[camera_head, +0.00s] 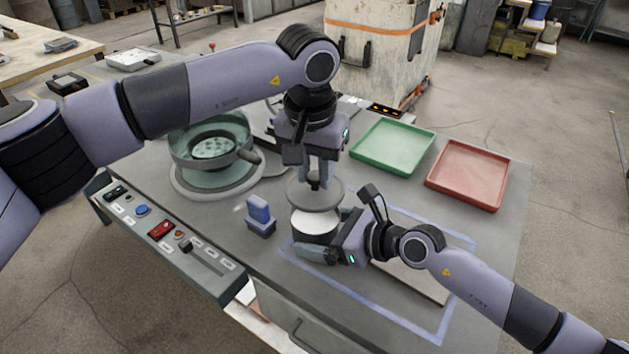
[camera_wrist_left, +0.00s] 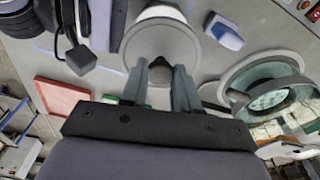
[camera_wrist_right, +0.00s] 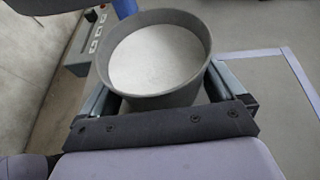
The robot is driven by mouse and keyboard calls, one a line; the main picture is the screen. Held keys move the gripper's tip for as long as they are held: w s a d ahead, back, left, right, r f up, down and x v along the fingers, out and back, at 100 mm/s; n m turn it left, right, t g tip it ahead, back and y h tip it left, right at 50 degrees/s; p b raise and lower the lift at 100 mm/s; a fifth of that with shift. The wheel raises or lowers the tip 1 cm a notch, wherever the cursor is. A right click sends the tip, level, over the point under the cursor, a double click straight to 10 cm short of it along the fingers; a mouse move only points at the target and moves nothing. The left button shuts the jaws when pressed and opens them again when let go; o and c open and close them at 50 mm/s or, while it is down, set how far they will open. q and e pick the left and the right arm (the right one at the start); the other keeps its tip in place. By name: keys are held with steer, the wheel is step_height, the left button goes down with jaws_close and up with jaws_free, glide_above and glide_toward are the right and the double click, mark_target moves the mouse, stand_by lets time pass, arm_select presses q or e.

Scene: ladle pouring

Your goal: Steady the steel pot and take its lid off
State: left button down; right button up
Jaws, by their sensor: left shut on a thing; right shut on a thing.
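The steel pot (camera_head: 313,226) stands inside the blue taped outline on the grey table, uncovered, with white contents. It shows large in the right wrist view (camera_wrist_right: 180,95). My right gripper (camera_head: 333,252) is shut around its side, one finger on each side of the pot. The round grey lid (camera_head: 322,198) is in the air above the pot, apart from it. My left gripper (camera_head: 317,183) is shut on the lid's knob from above. The lid also shows between my left fingers in the left wrist view (camera_wrist_left: 162,50).
A green tray (camera_head: 393,147) and a red tray (camera_head: 467,174) lie at the back right. A control panel (camera_head: 165,235) runs along the left edge.

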steer(key=o, duration=1.1)
